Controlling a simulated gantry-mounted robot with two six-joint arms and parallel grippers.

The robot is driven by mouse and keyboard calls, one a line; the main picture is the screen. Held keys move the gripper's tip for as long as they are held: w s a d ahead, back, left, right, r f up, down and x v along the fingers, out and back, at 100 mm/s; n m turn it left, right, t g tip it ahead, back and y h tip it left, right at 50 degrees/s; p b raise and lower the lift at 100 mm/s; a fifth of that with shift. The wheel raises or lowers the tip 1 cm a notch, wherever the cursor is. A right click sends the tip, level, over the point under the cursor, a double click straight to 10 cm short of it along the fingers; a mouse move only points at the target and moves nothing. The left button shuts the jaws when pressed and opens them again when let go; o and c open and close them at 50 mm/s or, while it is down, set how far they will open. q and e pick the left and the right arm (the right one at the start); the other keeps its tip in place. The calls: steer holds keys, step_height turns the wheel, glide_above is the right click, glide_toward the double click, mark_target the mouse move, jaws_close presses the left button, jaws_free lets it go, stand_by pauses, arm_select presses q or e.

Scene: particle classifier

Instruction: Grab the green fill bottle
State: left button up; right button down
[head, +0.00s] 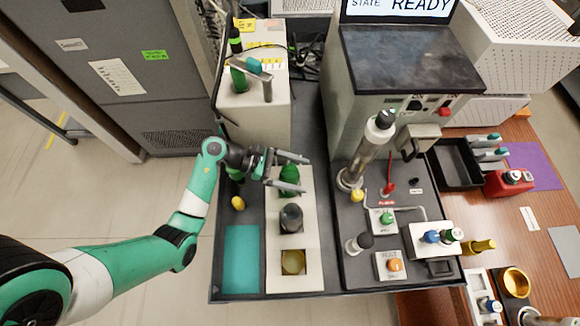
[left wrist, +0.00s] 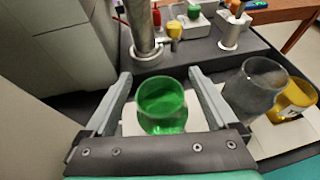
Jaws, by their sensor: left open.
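The green fill bottle (head: 289,180) stands in the white rack (head: 311,216) on the dark bench, at the rack's far end. It also shows in the left wrist view (left wrist: 162,108), between the two fingers. My left gripper (head: 303,173) is open, with one finger on each side of the bottle; I cannot tell whether either finger touches it. The gripper partly covers the bottle in the head view. My right gripper is not in view.
A dark grey bottle (head: 291,218) and a yellow one (head: 293,262) stand in the same rack, nearer the front. A teal mat (head: 242,258) lies left of the rack. A metal column (head: 366,152) stands on the panel to the right.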

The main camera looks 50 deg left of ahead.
arm_select(q)
steer(key=shift+w+d+f, duration=0.15)
steer(key=shift+w+d, duration=0.05)
steer(key=shift+d, duration=0.05)
jaws_close()
stand_by(0.4)
